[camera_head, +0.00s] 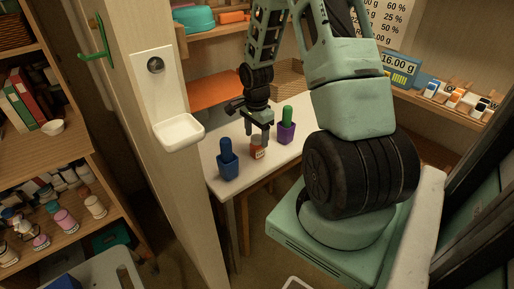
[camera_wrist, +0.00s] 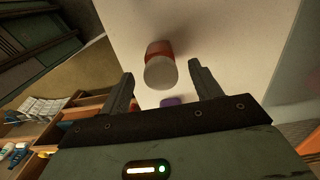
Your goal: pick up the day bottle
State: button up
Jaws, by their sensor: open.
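A small orange-red bottle with a pale label (camera_head: 258,153) stands on the white table directly below my gripper (camera_head: 259,136). In the wrist view the bottle (camera_wrist: 159,66), with a whitish round cap, shows between and slightly beyond the two spread fingertips of my gripper (camera_wrist: 161,71). My gripper is open and no contact with the bottle shows. I cannot read the label, so I cannot tell for sure that it is the day bottle. In the head view the gripper hides the bottle's top.
A blue bottle (camera_head: 228,160) stands to the left on the white table (camera_head: 212,147). A purple bottle with a green top (camera_head: 287,127) stands to the right, close to the gripper. A white dish on a post (camera_head: 179,132) is nearer the camera. Shelves hold several items behind.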

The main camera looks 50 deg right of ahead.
aim_at(257, 145)
notch_tip(257, 145, down, 5)
jog(key=shift+d+r, duration=0.1)
jog(key=shift+d, duration=0.05)
jog(key=c, duration=1.1)
